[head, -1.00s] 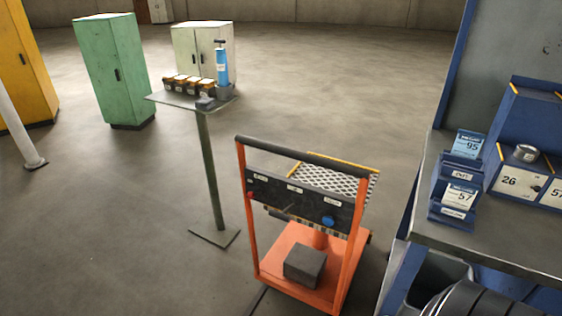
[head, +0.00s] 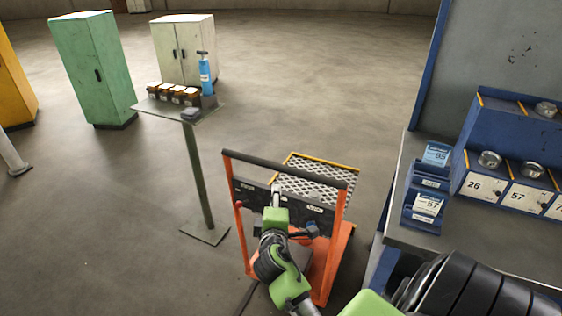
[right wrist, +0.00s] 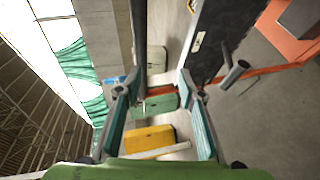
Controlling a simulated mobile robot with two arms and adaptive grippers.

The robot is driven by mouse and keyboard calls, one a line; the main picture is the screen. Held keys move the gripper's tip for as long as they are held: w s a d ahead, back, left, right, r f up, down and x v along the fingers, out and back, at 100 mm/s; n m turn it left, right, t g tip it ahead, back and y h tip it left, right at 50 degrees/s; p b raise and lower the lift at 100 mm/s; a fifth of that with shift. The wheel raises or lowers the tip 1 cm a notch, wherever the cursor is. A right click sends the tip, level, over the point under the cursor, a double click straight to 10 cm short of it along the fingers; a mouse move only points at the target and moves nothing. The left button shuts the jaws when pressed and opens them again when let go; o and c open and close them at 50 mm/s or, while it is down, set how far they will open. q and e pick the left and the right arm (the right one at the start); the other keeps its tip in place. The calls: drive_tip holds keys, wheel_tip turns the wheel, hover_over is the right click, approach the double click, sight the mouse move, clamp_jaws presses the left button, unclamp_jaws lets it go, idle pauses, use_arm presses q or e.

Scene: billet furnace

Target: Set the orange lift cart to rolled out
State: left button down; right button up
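The orange lift cart (head: 336,262) stands on the floor at the centre right of the head view. It has a black push bar (head: 285,168), a dark control panel (head: 246,190) and a mesh platform (head: 318,177) behind it. My right gripper (head: 276,193) is at the panel and hides its middle. Contact cannot be told. My left gripper is out of view.
A pedestal table (head: 160,108) with small boxes and a blue bottle (head: 205,75) stands left of the cart. A workbench (head: 465,250) with blue bins is close on the right. Green (head: 95,70) and pale cabinets (head: 183,50) stand behind.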

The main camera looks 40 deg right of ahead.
sight(281, 171)
drive_tip(key=shift+h, duration=0.4)
drive_tip(key=r+x, duration=0.1)
drive_tip(key=x, duration=0.3)
drive_tip(key=r+p+x, duration=0.1)
drive_tip(key=x, duration=0.4)
drive_tip(key=d+r+x, duration=0.1)
drive_tip(key=x, duration=0.3)
drive_tip(key=shift+d+p, duration=0.35)
clamp_jaws()
